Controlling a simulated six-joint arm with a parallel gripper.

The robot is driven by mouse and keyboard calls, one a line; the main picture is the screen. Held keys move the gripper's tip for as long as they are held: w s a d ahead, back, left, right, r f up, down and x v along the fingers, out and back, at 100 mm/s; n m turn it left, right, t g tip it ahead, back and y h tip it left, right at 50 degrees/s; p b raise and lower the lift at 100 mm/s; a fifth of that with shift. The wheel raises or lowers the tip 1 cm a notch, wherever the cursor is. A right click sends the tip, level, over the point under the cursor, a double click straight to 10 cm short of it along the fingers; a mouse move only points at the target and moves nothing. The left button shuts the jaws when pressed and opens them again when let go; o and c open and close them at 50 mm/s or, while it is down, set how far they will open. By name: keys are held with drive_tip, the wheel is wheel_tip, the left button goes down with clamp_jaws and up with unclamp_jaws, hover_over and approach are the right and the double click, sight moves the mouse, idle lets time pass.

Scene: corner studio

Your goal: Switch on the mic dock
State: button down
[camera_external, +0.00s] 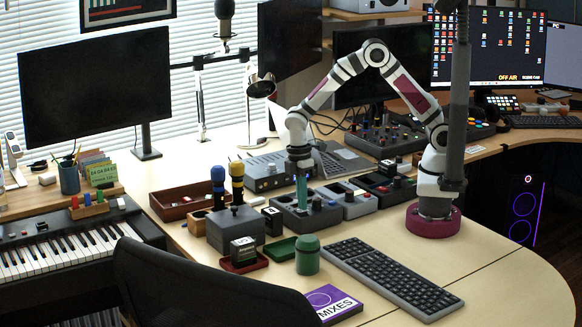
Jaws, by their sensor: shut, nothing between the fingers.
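My gripper (301,205) is shut and empty, its teal fingers pointing straight down. The fingertips are at the top of a grey control box (325,219) in a row of small boxes; whether they touch it is not clear. To the left, a blue-banded microphone (218,187) and a yellow-banded microphone (237,180) stand upright in or behind a dark grey box (236,232) with a small knob on top. No readable label shows which box is the mic dock, and switch positions are too small to tell.
More grey boxes (357,205) with knobs stand right of my gripper, a laptop (340,158) behind. A green jar (307,255), red tray (243,263) and keyboard (390,278) lie in front. A dark post (458,100) rises at right. The front right desk is clear.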

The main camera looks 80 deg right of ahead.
drive_tip(key=shift+f, duration=0.25)
drive_tip(key=shift+s+a+f, duration=0.1)
drive_tip(key=shift+f, duration=0.1)
idle(0.4)
drive_tip(key=shift+w+d+r, duration=0.2)
drive_tip(key=shift+w+d, duration=0.4)
drive_tip(key=shift+r, duration=0.1)
wheel_tip(320, 180, up, 14)
drive_tip(key=w+d, duration=0.1)
drive_tip(key=shift+d, duration=0.1)
idle(0.3)
